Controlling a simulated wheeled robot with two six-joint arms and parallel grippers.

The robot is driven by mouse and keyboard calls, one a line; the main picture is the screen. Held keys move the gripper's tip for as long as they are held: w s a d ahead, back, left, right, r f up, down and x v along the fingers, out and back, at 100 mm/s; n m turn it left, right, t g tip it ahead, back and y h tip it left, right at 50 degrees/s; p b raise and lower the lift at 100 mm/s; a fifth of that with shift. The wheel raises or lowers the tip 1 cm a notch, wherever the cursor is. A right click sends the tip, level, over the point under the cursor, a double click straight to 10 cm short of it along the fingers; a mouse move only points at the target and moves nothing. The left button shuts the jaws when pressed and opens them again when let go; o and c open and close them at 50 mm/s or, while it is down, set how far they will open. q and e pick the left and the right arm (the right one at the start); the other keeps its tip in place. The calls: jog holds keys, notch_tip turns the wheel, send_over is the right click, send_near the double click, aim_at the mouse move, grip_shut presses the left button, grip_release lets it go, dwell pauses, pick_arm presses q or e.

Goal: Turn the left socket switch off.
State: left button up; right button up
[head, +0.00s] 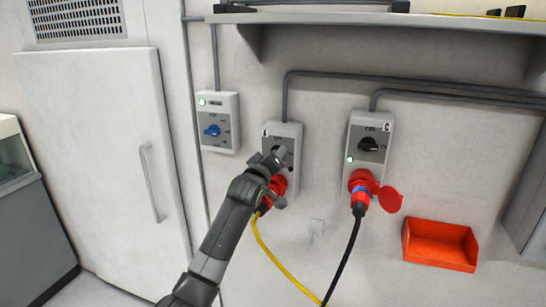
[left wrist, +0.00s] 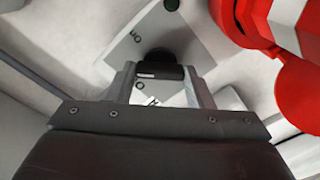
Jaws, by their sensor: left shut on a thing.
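The left socket box (head: 294,130) is grey, on the wall, with a red socket (head: 279,184) low on it and a yellow cable (head: 262,240) below. My left gripper (head: 279,154) is in front of this box and covers most of its dark switch knob. In the left wrist view, the two fingers of my left gripper (left wrist: 160,78) are shut on the black knob (left wrist: 158,70), one on each side. Part of the grey switch plate (left wrist: 183,48) with lettering shows around it. My right gripper is not in view.
A second socket box (head: 378,127) with a black knob, lit lamp, red plug and black cable is at right. A box with a blue knob (head: 212,130) is at left. A red bin (head: 440,246) is low right; a shelf (head: 400,18) runs above.

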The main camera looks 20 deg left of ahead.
pick_arm(q)
jog(key=n, duration=0.4)
jog(key=shift+n, duration=0.3)
jog(key=n, duration=0.4)
jog(key=shift+n+p, duration=0.3)
jog(key=o, duration=1)
jog(key=shift+s+f, duration=0.1)
jog(key=shift+s, duration=0.45)
jog(key=s+b, duration=0.4)
jog(key=s, duration=1.2)
jog(key=shift+s+a, duration=0.15)
jog(key=shift+a, duration=0.15)
